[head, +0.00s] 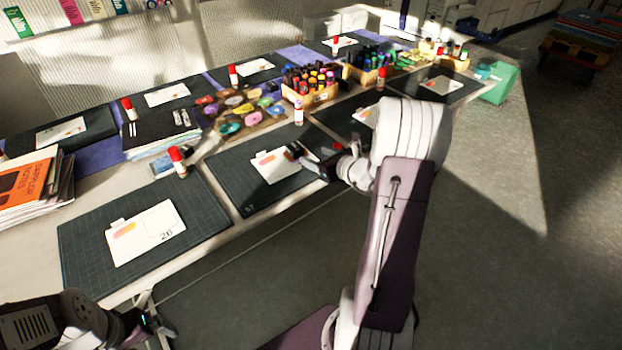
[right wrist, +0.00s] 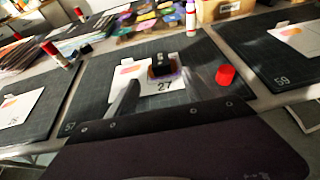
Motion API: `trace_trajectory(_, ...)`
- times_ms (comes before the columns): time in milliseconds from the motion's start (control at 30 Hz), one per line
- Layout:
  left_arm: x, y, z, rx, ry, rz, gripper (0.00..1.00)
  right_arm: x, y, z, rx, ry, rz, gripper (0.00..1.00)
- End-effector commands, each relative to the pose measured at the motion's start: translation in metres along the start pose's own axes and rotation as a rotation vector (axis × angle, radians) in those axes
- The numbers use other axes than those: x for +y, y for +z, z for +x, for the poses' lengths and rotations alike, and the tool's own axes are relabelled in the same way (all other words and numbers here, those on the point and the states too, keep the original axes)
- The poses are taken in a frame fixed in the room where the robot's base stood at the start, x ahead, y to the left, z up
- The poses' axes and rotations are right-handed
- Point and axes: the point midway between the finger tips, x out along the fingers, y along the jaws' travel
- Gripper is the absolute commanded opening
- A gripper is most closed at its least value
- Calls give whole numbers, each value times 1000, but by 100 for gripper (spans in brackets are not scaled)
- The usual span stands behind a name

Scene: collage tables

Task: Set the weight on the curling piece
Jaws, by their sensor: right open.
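A small black block, seemingly the weight (right wrist: 162,63), is at the card's upper right, beyond the fingers. An orange-pink piece (right wrist: 130,70) lies left of it. Whether the weight presses on a curling piece, I cannot tell. My left gripper (head: 143,326) is at the lower left, its jaws unclear.
A red cylinder (right wrist: 226,75) is on the mat, right of the card. A neighboring card (head: 146,232) lies on the near left mat (head: 80,235). The floor in front is open.

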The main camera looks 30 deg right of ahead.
Motion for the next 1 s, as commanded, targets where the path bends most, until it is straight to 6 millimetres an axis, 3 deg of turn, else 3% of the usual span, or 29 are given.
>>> trace_trajectory(67,0,0,0,0,0,0,100,7,-1,1,8,19,-18,60)
trace_trajectory(133,0,0,0,0,0,0,100,37,-5,2,44,107,-104,60)
trace_trajectory(167,0,0,0,0,0,0,100,60,-8,2,69,173,-173,60)
trace_trajectory(233,0,0,0,0,0,0,100,128,-28,-10,148,392,-418,60)
trace_trajectory(300,0,0,0,0,0,0,100,190,-60,-39,221,646,-743,60)
trace_trajectory(400,0,0,0,0,0,0,100,235,-108,-92,271,980,-1252,60)
trace_trajectory(533,0,0,0,0,0,0,100,235,-144,-139,228,1313,-1905,60)
trace_trajectory(600,0,0,0,0,0,0,100,226,-150,-150,172,1429,-2193,60)
trace_trajectory(700,0,0,0,0,0,0,100,218,-149,-154,91,1524,-2483,60)
trace_trajectory(800,0,0,0,0,0,0,100,213,-148,-153,42,1564,-2625,60)
trace_trajectory(1000,0,0,0,0,0,0,100,212,-147,-153,34,1573,-2651,60)
